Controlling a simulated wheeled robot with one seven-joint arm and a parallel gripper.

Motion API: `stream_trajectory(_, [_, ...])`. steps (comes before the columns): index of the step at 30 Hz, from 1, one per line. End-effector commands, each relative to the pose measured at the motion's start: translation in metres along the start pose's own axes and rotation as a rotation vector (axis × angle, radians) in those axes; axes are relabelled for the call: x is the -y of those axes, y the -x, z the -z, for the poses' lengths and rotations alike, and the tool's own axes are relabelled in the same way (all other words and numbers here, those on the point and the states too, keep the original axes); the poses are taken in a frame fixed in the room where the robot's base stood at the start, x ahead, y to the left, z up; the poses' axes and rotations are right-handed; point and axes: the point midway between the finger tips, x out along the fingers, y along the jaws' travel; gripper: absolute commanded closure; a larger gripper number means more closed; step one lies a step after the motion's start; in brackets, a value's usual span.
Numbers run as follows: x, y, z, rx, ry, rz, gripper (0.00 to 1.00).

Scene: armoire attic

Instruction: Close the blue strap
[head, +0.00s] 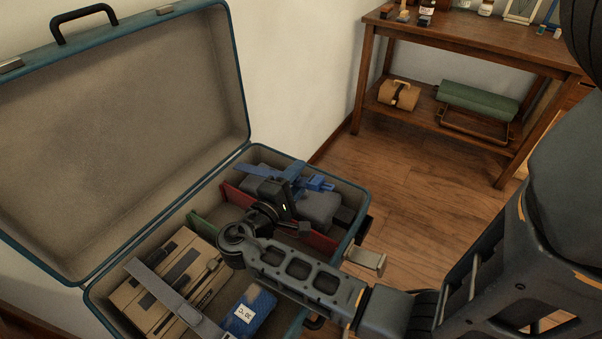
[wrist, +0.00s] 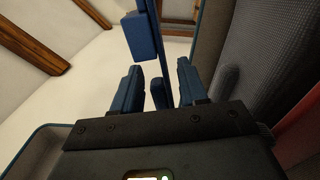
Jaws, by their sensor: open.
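The blue strap (head: 285,168) lies at the far end of the open suitcase (head: 358,183), above a dark grey bundle (head: 322,208). Blue buckle-like pieces (head: 318,183) show near its right end. In the wrist view, a narrow length of the blue strap (wrist: 140,38) rises between the fingers, with a thicker block on its left. My gripper (head: 290,188) is at the strap, over the bundle, and hides part of both. In the wrist view my gripper (wrist: 159,85) is open, its fingers on either side of the strap. Whether they touch it is unclear.
The suitcase lid (head: 120,130) stands open at the back left. A red divider (head: 312,238) runs beside the bundle. A grey strap (head: 160,290) crosses brown packages in the near compartment, beside a blue packet (head: 250,308). A wooden table (head: 450,45) stands behind; floor between is clear.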

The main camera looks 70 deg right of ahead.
Motion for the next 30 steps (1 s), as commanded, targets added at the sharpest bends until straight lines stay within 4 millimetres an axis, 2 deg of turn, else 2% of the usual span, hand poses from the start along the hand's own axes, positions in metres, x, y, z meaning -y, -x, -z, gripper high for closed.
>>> stream_trajectory(3, [-0.001, 0.021, 0.001, -0.004, 0.000, -0.001, 0.57])
stream_trajectory(10, [0.000, 0.054, 0.001, -0.003, 0.000, -0.001, 0.57])
stream_trajectory(15, [0.000, 0.063, 0.000, -0.001, 0.000, 0.000, 0.57])
stream_trajectory(22, [0.000, 0.063, 0.000, -0.001, 0.000, 0.000, 0.57])
stream_trajectory(26, [-0.004, 0.063, -0.001, -0.001, 0.000, 0.000, 0.69])
stream_trajectory(30, [-0.022, 0.063, -0.005, -0.001, 0.000, 0.000, 0.82])
